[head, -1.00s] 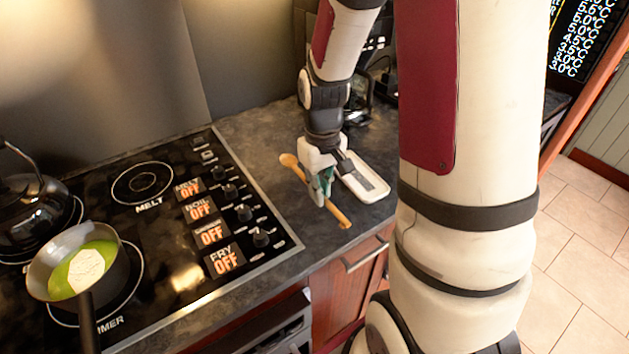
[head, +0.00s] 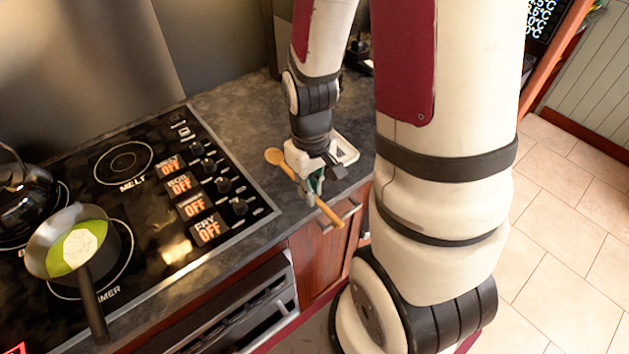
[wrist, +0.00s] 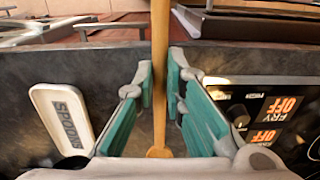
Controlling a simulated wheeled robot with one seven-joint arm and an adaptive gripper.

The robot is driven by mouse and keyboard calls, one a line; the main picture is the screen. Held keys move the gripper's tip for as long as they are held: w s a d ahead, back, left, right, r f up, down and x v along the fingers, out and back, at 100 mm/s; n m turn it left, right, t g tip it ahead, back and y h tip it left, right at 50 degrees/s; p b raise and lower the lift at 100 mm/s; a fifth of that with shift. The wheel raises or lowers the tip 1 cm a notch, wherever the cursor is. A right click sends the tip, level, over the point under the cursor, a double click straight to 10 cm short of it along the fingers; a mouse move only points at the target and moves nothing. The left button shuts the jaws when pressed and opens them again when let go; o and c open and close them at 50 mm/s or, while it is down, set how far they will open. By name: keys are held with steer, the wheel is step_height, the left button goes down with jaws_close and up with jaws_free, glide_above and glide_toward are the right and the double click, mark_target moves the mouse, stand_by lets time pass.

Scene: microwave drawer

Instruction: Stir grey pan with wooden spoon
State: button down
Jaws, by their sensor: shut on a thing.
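The grey pan (head: 46,240) sits on the front left burner of the stove, its black handle toward the front edge. It holds green contents with a pale round patch. The wooden spoon (head: 328,212) is in my gripper (head: 313,187), which is shut on its handle near the counter's front edge. The spoon's bowl end (head: 273,156) points to the back left and its handle end to the front right. In the wrist view the spoon (wrist: 160,60) runs between the teal finger pads of my gripper (wrist: 160,90).
A white spoon rest (head: 347,150) marked SPOONS lies on the counter behind my gripper. A black kettle (head: 25,195) stands on the back left burner. Knobs and OFF displays line the stove's right side (head: 205,230). Bare counter (head: 240,110) lies behind.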

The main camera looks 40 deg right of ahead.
steer(key=shift+s+a+r+p, duration=0.1)
steer(key=shift+s+p, duration=0.2)
